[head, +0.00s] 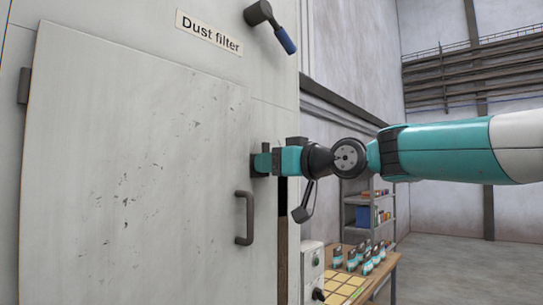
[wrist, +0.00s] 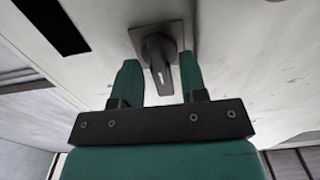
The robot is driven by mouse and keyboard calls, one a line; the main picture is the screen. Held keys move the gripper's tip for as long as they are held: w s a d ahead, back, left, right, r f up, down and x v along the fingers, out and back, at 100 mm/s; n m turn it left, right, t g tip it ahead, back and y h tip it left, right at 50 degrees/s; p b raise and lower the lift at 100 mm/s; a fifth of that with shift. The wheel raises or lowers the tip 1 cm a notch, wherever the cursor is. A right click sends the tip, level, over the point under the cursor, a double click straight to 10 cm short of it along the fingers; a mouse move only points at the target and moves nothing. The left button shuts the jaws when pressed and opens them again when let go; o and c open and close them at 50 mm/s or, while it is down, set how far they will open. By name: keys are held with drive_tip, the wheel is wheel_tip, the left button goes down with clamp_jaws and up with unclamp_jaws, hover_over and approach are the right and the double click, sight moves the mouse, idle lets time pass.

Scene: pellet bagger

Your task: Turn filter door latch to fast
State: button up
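The filter door latch (wrist: 162,62) shows in the wrist view as a grey square plate with a round hub and a short lever pointing toward my gripper. My gripper (wrist: 159,66) has its two teal fingers apart, one on each side of the lever. A gap shows between the left finger and the lever; the right finger is close to it, and I cannot tell if it touches. In the head view my gripper (head: 261,162) is at the right edge of the filter door (head: 130,165) and hides the latch. The door looks closed, with a grey pull handle (head: 245,218) below.
A lever with a blue grip (head: 285,40) sticks out above the door, right of the "Dust filter" label (head: 208,32). Open floor lies at the right.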

clamp_jaws()
drive_tip(key=shift+f+n+b, duration=0.1)
drive_tip(key=shift+n+b, duration=0.2)
drive_tip(key=shift+b, duration=0.15)
drive_tip(key=n+b, duration=0.5)
drive_tip(key=n, duration=0.3)
drive_tip(key=n+b, duration=0.6)
drive_tip(key=n, duration=0.3)
drive_tip(key=shift+s+a+f, duration=0.15)
drive_tip(key=shift+n, duration=0.3)
idle(0.3)
